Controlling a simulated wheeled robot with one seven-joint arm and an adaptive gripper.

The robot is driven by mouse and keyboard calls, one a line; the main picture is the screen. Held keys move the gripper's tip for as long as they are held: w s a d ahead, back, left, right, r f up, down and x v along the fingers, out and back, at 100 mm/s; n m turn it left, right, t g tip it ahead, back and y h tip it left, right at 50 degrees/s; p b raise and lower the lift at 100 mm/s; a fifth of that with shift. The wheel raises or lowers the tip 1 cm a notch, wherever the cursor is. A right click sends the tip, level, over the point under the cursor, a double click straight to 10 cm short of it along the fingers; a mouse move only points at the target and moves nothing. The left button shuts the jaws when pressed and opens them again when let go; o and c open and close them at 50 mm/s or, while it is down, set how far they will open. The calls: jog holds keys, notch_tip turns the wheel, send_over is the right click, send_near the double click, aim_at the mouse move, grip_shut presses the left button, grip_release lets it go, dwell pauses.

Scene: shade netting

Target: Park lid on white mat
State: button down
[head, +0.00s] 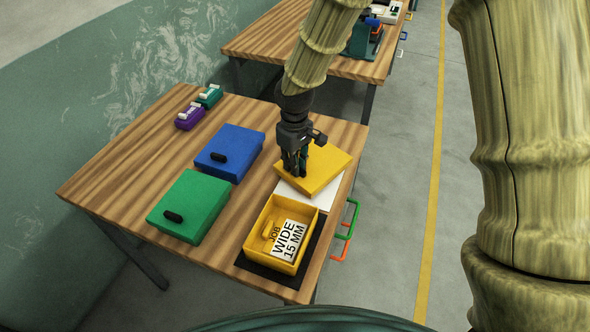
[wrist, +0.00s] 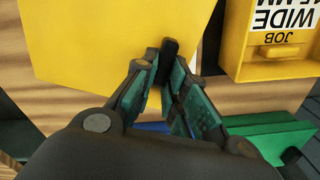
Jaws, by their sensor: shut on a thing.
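My gripper (head: 295,168) is shut on the black handle (wrist: 167,58) of the yellow lid (head: 318,169). The lid is over the white mat (head: 320,198), turned at an angle to it, and the mat's near part shows below it. I cannot tell whether the lid touches the mat. In the wrist view the lid (wrist: 100,45) fills the upper left, with the fingers around its handle. The open yellow box (head: 257,226) stands on a black mat (head: 272,276) just in front, with a card reading "JOB WIDE 15 MM" inside.
A blue lidded box (head: 230,153) and a green lidded box (head: 188,206) stand to the left. Purple (head: 190,117) and teal (head: 209,96) items lie at the back left. Coloured loops (head: 346,222) stick out at the table's right edge.

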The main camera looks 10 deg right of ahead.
jog(key=shift+f+p, duration=0.35)
jog(key=shift+f, duration=1.3)
jog(key=shift+f, duration=0.1)
jog(key=c, duration=1.5)
grip_release()
jog(key=shift+o, duration=0.2)
jog(key=shift+r+b, duration=1.4)
jog(key=shift+r, duration=4.75)
